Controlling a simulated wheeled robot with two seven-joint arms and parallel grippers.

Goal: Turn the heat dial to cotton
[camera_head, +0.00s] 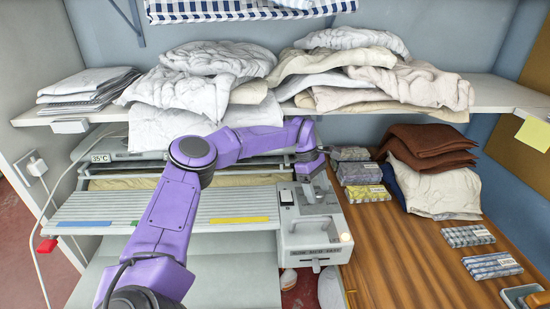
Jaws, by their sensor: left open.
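The rotary ironer (170,208) stands below the shelf, with a slatted feed board and a pale padded roller behind it. Its grey control box (312,236) is at the right end, with a small lit lamp on its right front corner. My left arm, purple, reaches across the ironer from the lower left. My left gripper (314,186) is open over the top of the control box, by a small white square part (286,196). I cannot make out the heat dial or its markings; the gripper covers part of the box top. My right gripper is not in view.
Brown cloths (430,140) and several wrapped packs (368,193) lie on the wooden counter (390,250) at the right. A dark object (522,296) sits at its lower right edge. The counter's middle is clear.

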